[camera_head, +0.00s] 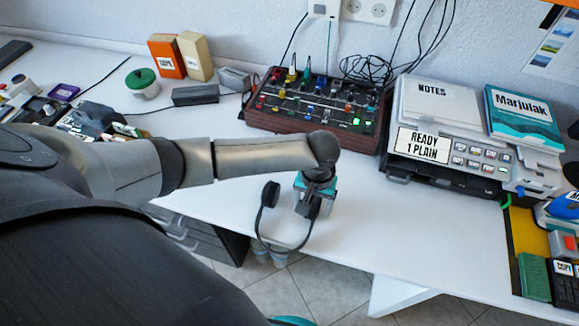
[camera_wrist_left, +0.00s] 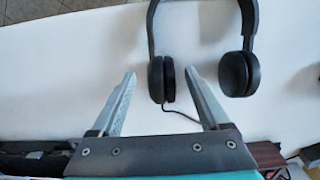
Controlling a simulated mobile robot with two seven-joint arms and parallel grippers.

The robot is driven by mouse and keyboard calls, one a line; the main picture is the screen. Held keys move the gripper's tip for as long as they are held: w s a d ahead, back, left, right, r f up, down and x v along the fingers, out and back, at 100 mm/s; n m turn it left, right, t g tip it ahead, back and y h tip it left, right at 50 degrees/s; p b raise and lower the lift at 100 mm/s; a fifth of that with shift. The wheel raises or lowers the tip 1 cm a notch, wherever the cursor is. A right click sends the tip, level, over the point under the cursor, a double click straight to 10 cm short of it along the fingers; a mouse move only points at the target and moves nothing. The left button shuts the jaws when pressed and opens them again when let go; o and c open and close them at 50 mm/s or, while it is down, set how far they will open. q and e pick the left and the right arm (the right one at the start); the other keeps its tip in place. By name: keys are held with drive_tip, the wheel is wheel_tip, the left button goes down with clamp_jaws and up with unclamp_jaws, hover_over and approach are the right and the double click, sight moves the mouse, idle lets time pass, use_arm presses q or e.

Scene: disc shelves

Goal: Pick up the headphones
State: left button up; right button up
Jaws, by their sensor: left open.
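The dark grey headphones (camera_head: 270,194) lie at the front edge of the white desk, the band curving out past the edge. In the left wrist view, one ear cup (camera_wrist_left: 161,79) appears between my fingertips, and the other cup (camera_wrist_left: 239,73) is to the right. The top of the band is cut off by the picture edge. My left gripper (camera_head: 312,207), with teal on its body, points down over one side of the headphones. In the wrist view my left gripper (camera_wrist_left: 161,76) is open, its fingers apart. I cannot tell whether they touch the cup. My right gripper is not seen.
A wood-sided mixer (camera_head: 315,105) stands behind the gripper. A printer (camera_head: 460,145) labelled "READY 1 PLAIN" is to the right. The desk right of the headphones is clear.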

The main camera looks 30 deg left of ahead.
sight(311, 212)
use_arm(q)
wheel_tip(311, 212, down, 5)
drive_tip(key=shift+w+a+r+b, duration=0.1)
drive_tip(key=shift+w+b, duration=0.05)
drive_tip(key=shift+b, duration=0.7)
drive_tip(key=c, duration=0.4)
clamp_jaws()
drive_tip(key=shift+r, duration=0.1)
